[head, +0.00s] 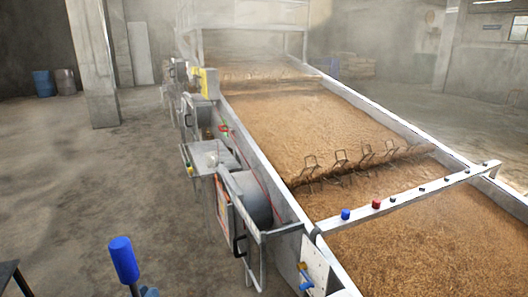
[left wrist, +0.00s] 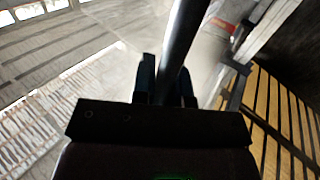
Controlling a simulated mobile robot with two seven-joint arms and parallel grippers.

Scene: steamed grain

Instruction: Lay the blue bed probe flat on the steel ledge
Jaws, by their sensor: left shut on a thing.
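The blue bed probe shows its blue handle (head: 124,259) at the lower left of the head view, standing nearly upright over the floor. Its thin shaft runs down from the handle. My left gripper (head: 149,292) shows only as a bit at the bottom edge, beside the shaft. In the left wrist view the dark shaft (left wrist: 182,40) passes between the fingers of my left gripper (left wrist: 166,85), which is shut on it. A flat steel ledge (head: 207,158) juts from the left side of the grain bed, well beyond the probe and apart from it. My right gripper is out of view.
The long grain bed (head: 300,115) fills the right side. A crossbar (head: 415,194) spans it, carrying a blue knob (head: 345,214) and a red knob (head: 376,204). A grey drum (head: 248,196) and rails line the near side. The floor at left is clear up to a pillar (head: 93,65).

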